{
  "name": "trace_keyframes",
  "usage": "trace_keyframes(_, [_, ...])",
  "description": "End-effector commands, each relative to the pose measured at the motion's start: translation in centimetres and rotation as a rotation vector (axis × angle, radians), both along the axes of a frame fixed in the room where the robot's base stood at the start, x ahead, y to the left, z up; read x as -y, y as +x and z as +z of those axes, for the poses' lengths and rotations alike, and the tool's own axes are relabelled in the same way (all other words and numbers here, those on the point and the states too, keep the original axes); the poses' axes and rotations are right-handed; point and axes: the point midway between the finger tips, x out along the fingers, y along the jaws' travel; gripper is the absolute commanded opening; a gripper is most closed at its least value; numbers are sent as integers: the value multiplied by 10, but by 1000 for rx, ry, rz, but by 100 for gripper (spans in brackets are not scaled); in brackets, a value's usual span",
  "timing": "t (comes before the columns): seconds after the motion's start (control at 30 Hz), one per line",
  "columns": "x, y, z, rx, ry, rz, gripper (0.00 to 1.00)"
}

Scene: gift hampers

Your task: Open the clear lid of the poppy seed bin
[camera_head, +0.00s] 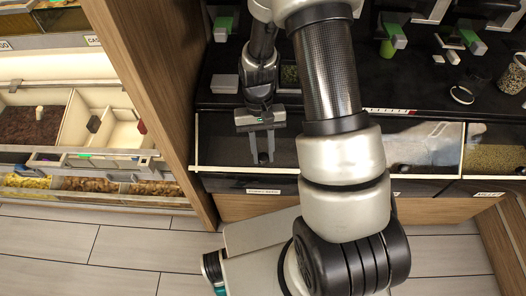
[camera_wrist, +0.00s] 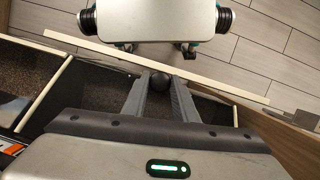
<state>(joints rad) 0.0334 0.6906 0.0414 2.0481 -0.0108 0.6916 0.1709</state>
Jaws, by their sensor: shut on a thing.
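The poppy seed bin is the dark-filled compartment at the left end of the counter row, with a small white label (camera_head: 263,191) on its front; the label's text is too small to read surely. Its clear lid (camera_head: 222,155) is hard to make out over the dark contents, and I cannot tell whether it is raised. A small round black knob (camera_head: 263,157) is near the front of the lid. My gripper (camera_head: 262,158) points down there, its two fingers shut on the knob. In the wrist view the knob (camera_wrist: 160,80) sits between the fingertips.
A wooden partition (camera_head: 160,90) stands close left of the bin. More bins lie to the right, one with yellowish grain (camera_head: 493,158). Dispensers with green parts (camera_head: 470,40) stand on the black shelf behind. My arm hides part of the middle bins.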

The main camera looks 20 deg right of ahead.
Motion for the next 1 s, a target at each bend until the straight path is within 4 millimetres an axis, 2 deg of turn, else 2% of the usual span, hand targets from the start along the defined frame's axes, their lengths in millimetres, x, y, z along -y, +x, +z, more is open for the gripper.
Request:
trace_keyframes(0.03, [2,8,15,18,-2,-1,0])
trace_keyframes(0.3, [7,23,55,30,-4,-1,0])
trace_keyframes(0.6, [17,46,92,30,-9,-5,0])
trace_keyframes(0.77, [23,58,107,28,-10,-5,0])
trace_keyframes(1.0, [20,55,103,16,-5,-2,38])
